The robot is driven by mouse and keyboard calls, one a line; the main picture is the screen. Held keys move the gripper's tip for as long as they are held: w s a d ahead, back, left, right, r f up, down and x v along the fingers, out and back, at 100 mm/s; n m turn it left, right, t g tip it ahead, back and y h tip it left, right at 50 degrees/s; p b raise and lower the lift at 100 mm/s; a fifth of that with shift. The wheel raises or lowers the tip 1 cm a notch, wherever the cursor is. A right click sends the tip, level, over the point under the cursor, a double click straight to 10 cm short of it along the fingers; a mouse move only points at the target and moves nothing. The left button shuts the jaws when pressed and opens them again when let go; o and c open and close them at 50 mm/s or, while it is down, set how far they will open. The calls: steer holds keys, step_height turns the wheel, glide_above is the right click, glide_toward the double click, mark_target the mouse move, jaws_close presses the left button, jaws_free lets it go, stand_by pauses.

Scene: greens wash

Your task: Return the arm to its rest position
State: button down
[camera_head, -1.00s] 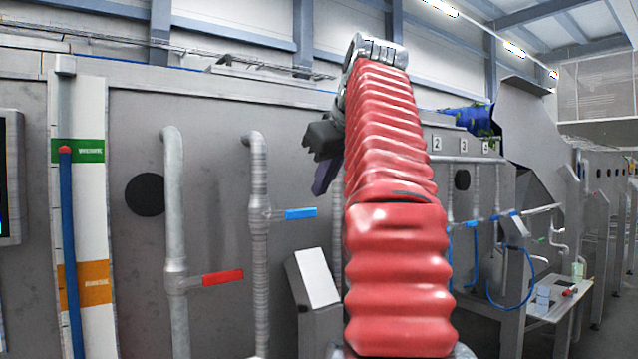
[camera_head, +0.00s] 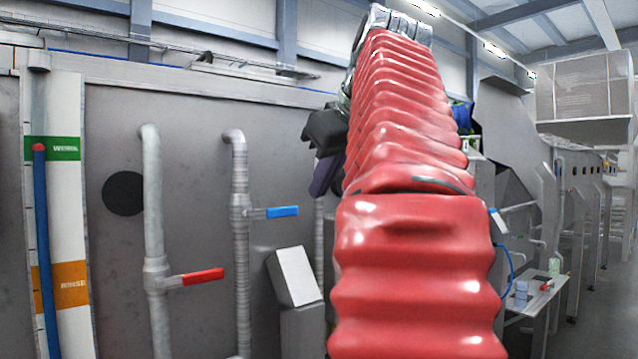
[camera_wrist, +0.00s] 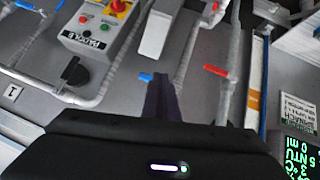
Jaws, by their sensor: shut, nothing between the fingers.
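My arm in its red ribbed sleeve rises through the middle of the head view and bends at the top. My gripper (camera_head: 322,172) hangs on the left side of the sleeve, dark and partly hidden behind it. In the wrist view my gripper's fingers (camera_wrist: 162,98) are together, with nothing seen between them. They point at the grey wall panel and touch nothing that I can see.
The grey panel carries pipes with a red-handled valve (camera_head: 203,276) and a blue-handled valve (camera_head: 282,212). A grey pedestal (camera_head: 296,276) stands near my arm. A control box with a red button (camera_wrist: 119,7) shows in the wrist view. A small table (camera_head: 533,297) stands at right.

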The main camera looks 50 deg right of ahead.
stand_by(0.5)
steer(key=w+a+f+g+y, duration=0.1)
steer(key=w+a+f+y, duration=0.15)
steer(key=a+f, duration=0.7)
steer(key=w+a+f+y, duration=0.1)
steer(key=w+a+f, duration=0.3)
steer(key=a+f, duration=0.6)
steer(key=s+a+f, duration=0.2)
steer(key=a+f, duration=0.3)
steer(key=f, duration=0.4)
steer(key=s+a+f+n+g, duration=0.1)
steer(key=s+a+f, duration=0.2)
steer(key=f, duration=0.5)
steer(key=s+a+f, duration=0.3)
steer(key=a+f, duration=0.3)
steer(key=f, duration=0.3)
steer(key=shift+s+a+f+n+g+y, duration=0.25)
steer(key=shift+a+f+n+g+y, duration=0.05)
steer(key=shift+g+y, duration=0.1)
